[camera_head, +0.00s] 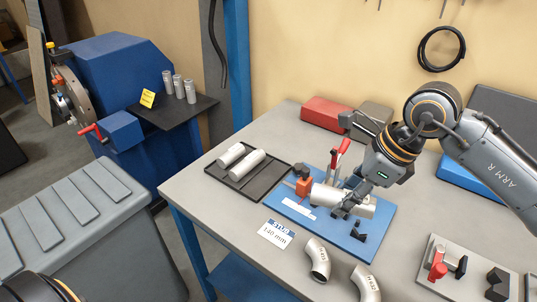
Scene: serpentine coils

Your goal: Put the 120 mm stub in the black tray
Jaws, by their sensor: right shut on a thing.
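The black tray (268,179) lies on the grey table left of the blue fixture plate (376,238). Two silver tube pieces (247,164) lie in it, side by side. My right gripper (347,209) is shut on a silver tube piece (323,196) that lies across the fixture, low over the plate. I cannot tell whether the tube still touches its supports. A card (277,234) in front of the plate reads STUB and what looks like 140 mm. My left gripper is not in view.
A red-handled clamp (340,153) rises behind the tube. Two elbow pipes (318,259) lie at the table's front. A second clamp fixture (440,266) sits at right. Red and grey boxes (325,111) stand at the back. Several short stubs stand on the blue machine's shelf (193,109).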

